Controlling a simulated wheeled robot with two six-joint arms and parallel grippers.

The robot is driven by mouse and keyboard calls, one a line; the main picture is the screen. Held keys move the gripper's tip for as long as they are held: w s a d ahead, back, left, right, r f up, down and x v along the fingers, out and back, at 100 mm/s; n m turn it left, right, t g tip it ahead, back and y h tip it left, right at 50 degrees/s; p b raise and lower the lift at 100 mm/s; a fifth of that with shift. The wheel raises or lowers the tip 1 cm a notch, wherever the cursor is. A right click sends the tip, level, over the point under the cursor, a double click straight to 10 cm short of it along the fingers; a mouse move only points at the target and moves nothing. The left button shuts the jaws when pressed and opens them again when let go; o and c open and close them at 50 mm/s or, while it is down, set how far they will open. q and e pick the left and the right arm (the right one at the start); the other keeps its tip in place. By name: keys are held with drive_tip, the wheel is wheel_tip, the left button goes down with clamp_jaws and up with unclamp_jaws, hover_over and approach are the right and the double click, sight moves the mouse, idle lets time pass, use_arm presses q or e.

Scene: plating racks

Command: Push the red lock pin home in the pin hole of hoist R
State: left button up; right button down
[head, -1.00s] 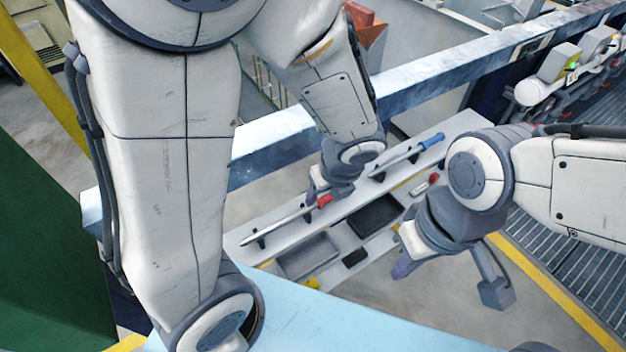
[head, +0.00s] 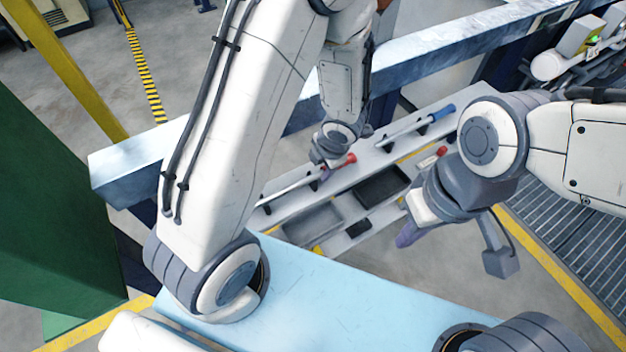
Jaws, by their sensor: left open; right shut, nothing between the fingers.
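A small red-topped piece (head: 438,152) lies at the right part of the tool shelf; it is too small to tell whether it is the lock pin. A rod with a red handle (head: 348,159) rests on black holders on the shelf. My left gripper (head: 327,172) is open at the red end of that rod; I cannot tell whether its fingers straddle it. My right gripper (head: 404,238) is shut and empty, apart from the shelf at its right front side. I cannot make out hoist R or its pin hole.
The shelf (head: 285,213) has dark and grey trays (head: 381,185) and a blue-handled rod (head: 442,113). A blue-white rail (head: 440,52) runs behind it. Machinery with a green light (head: 592,40) stands at the upper right. Open floor lies below my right gripper.

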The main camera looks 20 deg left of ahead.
sight(318, 174)
use_arm(q)
drive_tip(key=b+x, duration=0.1)
drive_tip(key=x, duration=0.1)
drive_tip(key=b+x, duration=0.1)
drive_tip(key=x, duration=0.1)
drive_tip(key=shift+d+f+b, duration=0.15)
drive_tip(key=shift+f+b, duration=0.15)
drive_tip(key=shift+f, duration=0.15)
drive_tip(key=shift+r, duration=0.1)
clamp_jaws()
drive_tip(key=shift+s, duration=0.1)
idle(0.8)
